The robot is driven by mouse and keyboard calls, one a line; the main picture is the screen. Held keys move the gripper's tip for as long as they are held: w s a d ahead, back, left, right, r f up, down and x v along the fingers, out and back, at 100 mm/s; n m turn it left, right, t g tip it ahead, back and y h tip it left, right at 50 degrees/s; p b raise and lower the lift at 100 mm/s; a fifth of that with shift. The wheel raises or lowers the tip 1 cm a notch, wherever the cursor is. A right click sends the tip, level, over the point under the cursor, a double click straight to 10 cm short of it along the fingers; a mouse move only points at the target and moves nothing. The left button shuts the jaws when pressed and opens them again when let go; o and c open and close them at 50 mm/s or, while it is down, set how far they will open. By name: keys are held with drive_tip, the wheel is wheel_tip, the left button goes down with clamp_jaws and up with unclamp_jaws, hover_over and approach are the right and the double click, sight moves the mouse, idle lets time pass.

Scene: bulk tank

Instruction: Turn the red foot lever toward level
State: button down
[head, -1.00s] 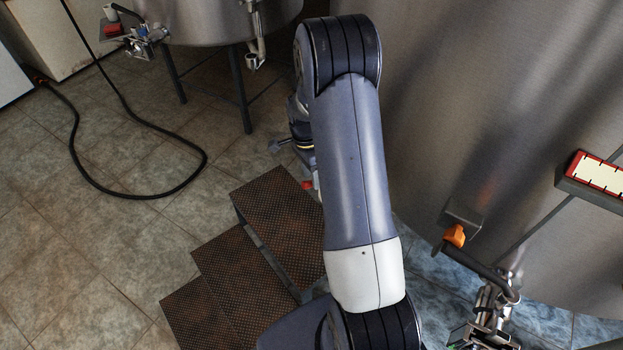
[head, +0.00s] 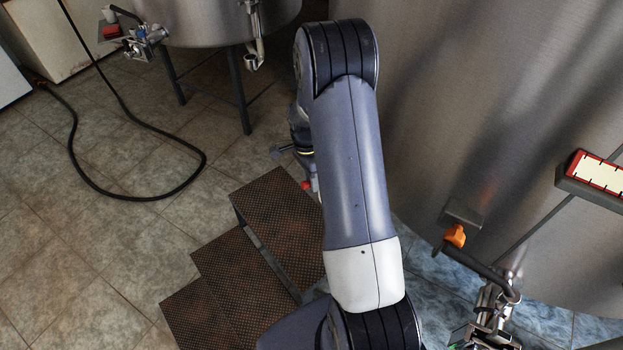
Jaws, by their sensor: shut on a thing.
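A small red part (head: 306,185), which looks like the red foot lever, shows just above the top step, at the left edge of my arm. Most of it is hidden behind my arm, so its angle cannot be read. My wrist comes down beside the big tank, and my gripper (head: 312,168) is only partly visible below it, right by the red part. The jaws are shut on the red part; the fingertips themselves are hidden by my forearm.
Brown textured steps (head: 283,215) stand below my wrist. The big steel tank (head: 480,110) fills the right. An orange-handled valve (head: 455,236) and a red-framed gauge (head: 597,172) are at right. A black hose (head: 130,195) lies on open tiled floor at left.

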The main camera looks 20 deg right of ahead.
drive_tip(key=shift+s, duration=0.15)
drive_tip(key=shift+s+d+n+h+b, duration=0.25)
drive_tip(key=shift+s+n+b, duration=0.1)
drive_tip(key=shift+s+n, duration=0.75)
drive_tip(key=shift+s+d+n+h+b, duration=0.3)
drive_tip(key=shift+s+n, duration=0.5)
drive_tip(key=shift+n, duration=0.6)
drive_tip(key=shift+a+r, duration=0.1)
drive_tip(key=c, duration=1.3)
unclamp_jaws()
drive_tip(key=shift+c, duration=0.2)
drive_tip(key=shift+o, duration=0.4)
drive_tip(key=shift+s, duration=0.1)
drive_tip(key=d+p+v, duration=0.1)
drive_tip(key=v, duration=0.9)
drive_tip(key=shift+a+r, duration=0.35)
drive_tip(key=shift+a, duration=0.05)
